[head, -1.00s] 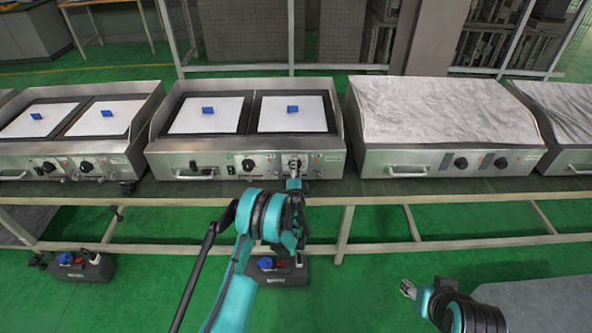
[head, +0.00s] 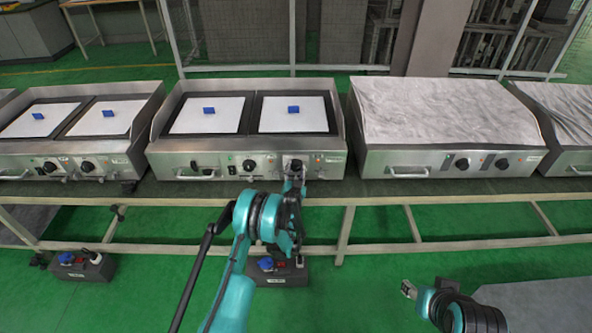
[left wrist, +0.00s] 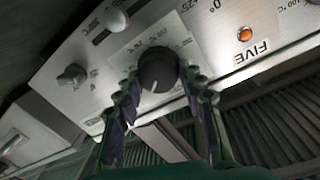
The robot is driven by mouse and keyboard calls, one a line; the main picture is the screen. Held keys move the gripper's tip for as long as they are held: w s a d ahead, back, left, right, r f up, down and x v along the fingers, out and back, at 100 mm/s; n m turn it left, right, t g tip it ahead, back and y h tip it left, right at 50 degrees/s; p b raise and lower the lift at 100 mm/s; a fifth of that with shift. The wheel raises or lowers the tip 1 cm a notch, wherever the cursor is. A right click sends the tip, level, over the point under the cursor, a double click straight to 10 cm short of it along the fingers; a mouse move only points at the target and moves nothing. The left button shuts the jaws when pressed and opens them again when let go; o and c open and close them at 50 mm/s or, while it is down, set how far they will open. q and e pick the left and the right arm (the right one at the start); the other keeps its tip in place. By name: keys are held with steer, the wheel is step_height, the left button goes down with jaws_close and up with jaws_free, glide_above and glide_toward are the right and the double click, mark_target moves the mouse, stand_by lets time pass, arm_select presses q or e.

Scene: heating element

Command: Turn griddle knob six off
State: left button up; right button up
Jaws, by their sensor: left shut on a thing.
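The middle griddle (head: 182,156) has a steel front panel with black knobs. My left gripper (head: 295,176) is at its right-hand knob (head: 294,165). In the left wrist view the black round knob (left wrist: 157,70), with a white pointer line, sits between the two fingertips of my left gripper (left wrist: 158,88), which is shut on it. A plate beside it bears the upside-down word FIVE (left wrist: 250,48); I see no label reading six. An orange lamp (left wrist: 244,34) is near that word. My right gripper (head: 408,289) is low at the right, away from the griddles; its jaw state is unclear.
Another knob (head: 249,166) is on the same panel, left of my gripper. A covered griddle (head: 450,110) stands to the right and an open griddle (head: 20,152) to the left. The bench's front rail (head: 400,198) runs below. A dark box (head: 281,275) is on the green floor.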

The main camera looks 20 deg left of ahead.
arm_select(q)
steer(key=n, duration=0.5)
steer(key=shift+a+n+t, duration=0.15)
steer(key=shift+n+t, duration=0.15)
steer(key=n, duration=0.5)
steer(key=shift+f, duration=0.15)
steer(key=shift+n, duration=0.4)
steer(key=o, duration=1.2)
steer(key=shift+c, duration=0.2)
step_height(320, 180, up, 10)
steer(key=shift+f, duration=0.1)
